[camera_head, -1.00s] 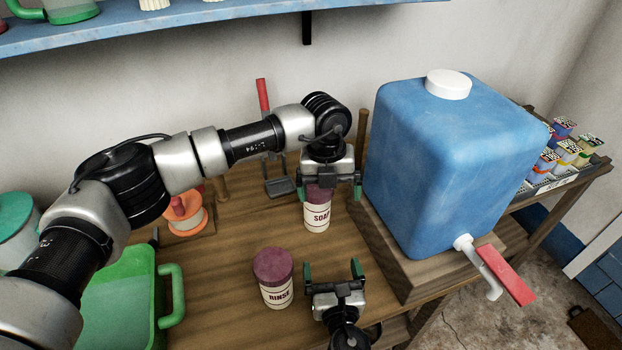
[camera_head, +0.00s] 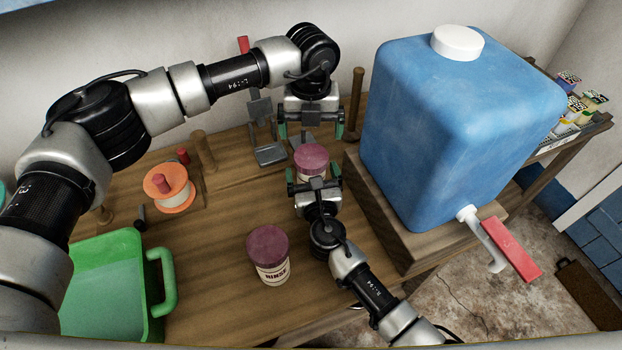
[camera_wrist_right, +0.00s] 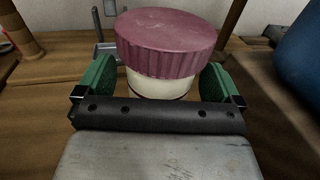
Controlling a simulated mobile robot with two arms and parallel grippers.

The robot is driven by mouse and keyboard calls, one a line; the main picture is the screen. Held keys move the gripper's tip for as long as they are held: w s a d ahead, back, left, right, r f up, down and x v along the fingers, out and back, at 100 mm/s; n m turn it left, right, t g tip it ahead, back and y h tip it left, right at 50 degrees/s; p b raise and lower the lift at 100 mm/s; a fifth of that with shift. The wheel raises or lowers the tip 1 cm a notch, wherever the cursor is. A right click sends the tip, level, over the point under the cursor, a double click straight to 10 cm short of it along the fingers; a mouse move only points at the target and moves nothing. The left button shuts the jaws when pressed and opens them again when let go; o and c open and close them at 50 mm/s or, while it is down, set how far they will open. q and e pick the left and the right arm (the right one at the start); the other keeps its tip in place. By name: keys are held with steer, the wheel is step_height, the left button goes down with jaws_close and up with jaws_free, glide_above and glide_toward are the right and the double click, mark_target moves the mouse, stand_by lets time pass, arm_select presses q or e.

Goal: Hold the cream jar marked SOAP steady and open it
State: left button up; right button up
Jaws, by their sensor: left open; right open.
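The cream SOAP jar (camera_head: 309,176) stands on the wooden table with its maroon lid (camera_head: 311,157) on top. The lid also shows in the right wrist view (camera_wrist_right: 166,40), where its rim slopes a little to the right; I cannot tell how firmly it sits. The label is hidden now. My right gripper (camera_head: 312,176) is open at the jar's near side. In the right wrist view its green fingers (camera_wrist_right: 162,84) stand on both sides of the cream body (camera_wrist_right: 158,84), below the lid. My left gripper (camera_head: 311,132) is open and empty, behind and above the jar.
A RINSE jar (camera_head: 270,262) with a maroon lid stands nearer. The big blue water container (camera_head: 450,130) with a red-handled tap (camera_head: 510,250) is close on the right. A green basin (camera_head: 105,285) and orange spool (camera_head: 168,186) are left. Bare tabletop lies left of the RINSE jar.

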steer(key=shift+w+a, duration=0.1)
steer(key=shift+w, duration=0.5)
